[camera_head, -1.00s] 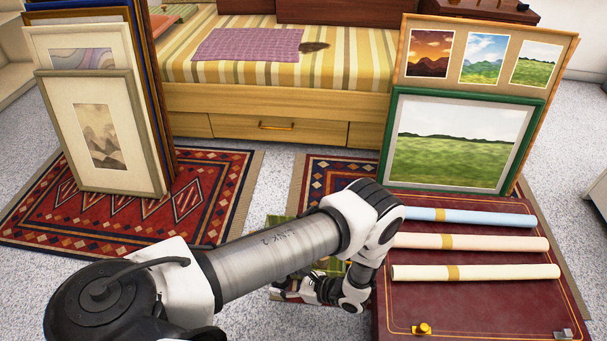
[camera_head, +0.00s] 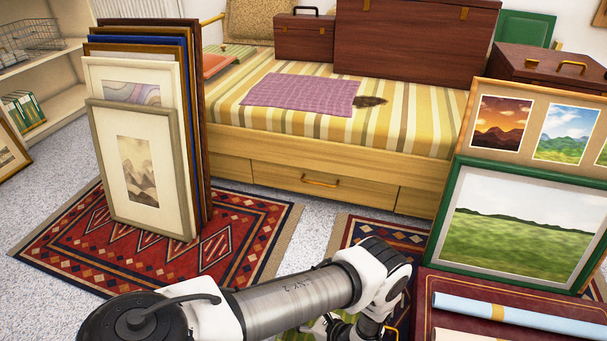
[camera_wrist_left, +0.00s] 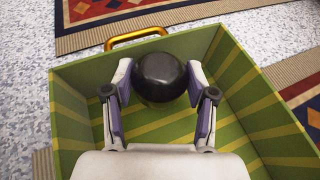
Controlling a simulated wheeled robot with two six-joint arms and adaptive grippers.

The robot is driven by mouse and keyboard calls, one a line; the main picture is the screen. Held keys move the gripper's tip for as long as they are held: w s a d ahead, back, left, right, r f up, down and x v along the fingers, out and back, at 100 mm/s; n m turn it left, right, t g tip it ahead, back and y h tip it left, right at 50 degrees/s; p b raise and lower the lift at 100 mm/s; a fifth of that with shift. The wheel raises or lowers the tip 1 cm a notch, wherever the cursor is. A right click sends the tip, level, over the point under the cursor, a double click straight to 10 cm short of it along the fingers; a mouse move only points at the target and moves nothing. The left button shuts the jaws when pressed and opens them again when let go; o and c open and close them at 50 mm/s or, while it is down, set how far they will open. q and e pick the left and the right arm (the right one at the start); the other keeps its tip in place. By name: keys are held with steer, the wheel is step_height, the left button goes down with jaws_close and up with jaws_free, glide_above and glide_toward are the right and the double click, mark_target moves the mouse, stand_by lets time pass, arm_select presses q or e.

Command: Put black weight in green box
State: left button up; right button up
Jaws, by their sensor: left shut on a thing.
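The black weight (camera_wrist_left: 160,77) is a dark round ball in the left wrist view. My left gripper (camera_wrist_left: 160,88) is shut on it, one finger on each side. The weight is over the inside of the green box (camera_wrist_left: 75,105), near the wall with the gold handle (camera_wrist_left: 135,37). I cannot tell whether the weight touches the box floor. In the head view my left arm reaches in from the left, and its wrist hides most of the box at the bottom edge. My right gripper is not in view.
A stack of framed prints (camera_head: 140,170) leans upright at the left on a red patterned rug (camera_head: 70,240). A green-framed landscape (camera_head: 520,220) stands at the right behind a dark red surface with rolled tubes (camera_head: 515,315). A striped daybed (camera_head: 300,120) spans the back.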

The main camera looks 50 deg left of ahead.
arm_select(q)
steer(key=shift+f+b, duration=0.55)
steer(key=shift+f, duration=0.1)
steer(key=o, duration=1.3)
steer(key=shift+r+p, duration=0.25)
steer(key=shift+p, duration=0.05)
steer(key=shift+r+p, duration=0.6)
steer(key=p+v, duration=0.3)
steer(key=v, duration=0.8)
steer(key=shift+w+d, duration=0.1)
steer(key=shift+d, duration=0.3)
